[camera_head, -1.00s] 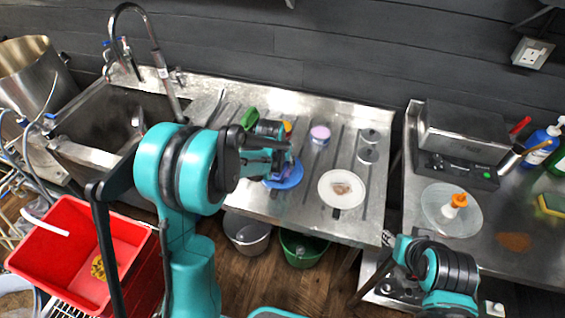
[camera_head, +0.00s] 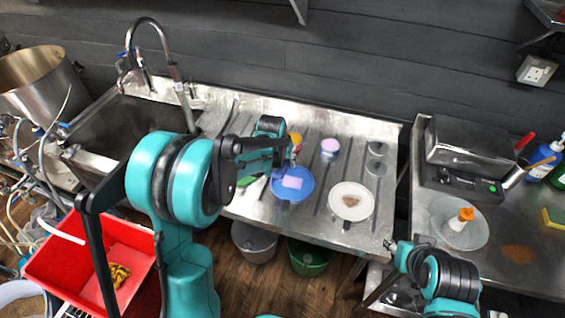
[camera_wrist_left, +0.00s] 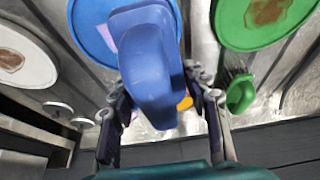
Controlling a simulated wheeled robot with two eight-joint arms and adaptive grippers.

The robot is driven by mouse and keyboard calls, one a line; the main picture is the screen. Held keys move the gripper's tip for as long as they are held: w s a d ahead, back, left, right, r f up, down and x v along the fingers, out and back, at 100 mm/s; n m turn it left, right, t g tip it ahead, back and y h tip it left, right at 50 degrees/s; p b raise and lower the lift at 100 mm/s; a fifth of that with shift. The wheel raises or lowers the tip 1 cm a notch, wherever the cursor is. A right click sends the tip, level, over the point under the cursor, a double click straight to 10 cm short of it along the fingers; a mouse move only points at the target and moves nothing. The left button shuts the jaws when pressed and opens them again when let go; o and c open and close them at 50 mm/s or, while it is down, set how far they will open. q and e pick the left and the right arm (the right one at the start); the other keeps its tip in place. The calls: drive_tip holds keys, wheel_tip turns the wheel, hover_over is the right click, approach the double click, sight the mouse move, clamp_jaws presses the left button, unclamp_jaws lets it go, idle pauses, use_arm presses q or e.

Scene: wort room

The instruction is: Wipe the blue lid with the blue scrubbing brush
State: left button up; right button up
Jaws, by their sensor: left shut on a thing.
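The blue lid (camera_head: 281,187) lies on the steel drainboard with a pale pink patch (camera_head: 292,182) on it. It also shows at the top of the left wrist view (camera_wrist_left: 86,28), partly covered by the brush. My left gripper (camera_head: 290,152) is over the back edge of the lid. In the left wrist view it is shut on the blue scrubbing brush (camera_wrist_left: 150,65), which is in front of the lid. I cannot tell whether the bristles touch the lid. My right arm (camera_head: 445,275) is low at the right; its fingers are not clear.
A white lid (camera_head: 338,208) with a brown stain lies right of the blue lid. A stained green lid (camera_wrist_left: 235,38) and a green brush (camera_wrist_left: 240,95) show in the left wrist view. A pink-topped container (camera_head: 330,147) stands behind. The sink (camera_head: 95,150) is at the left.

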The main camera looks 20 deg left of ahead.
use_arm(q)
wheel_tip(320, 180, up, 2)
drive_tip(key=shift+p, duration=0.5)
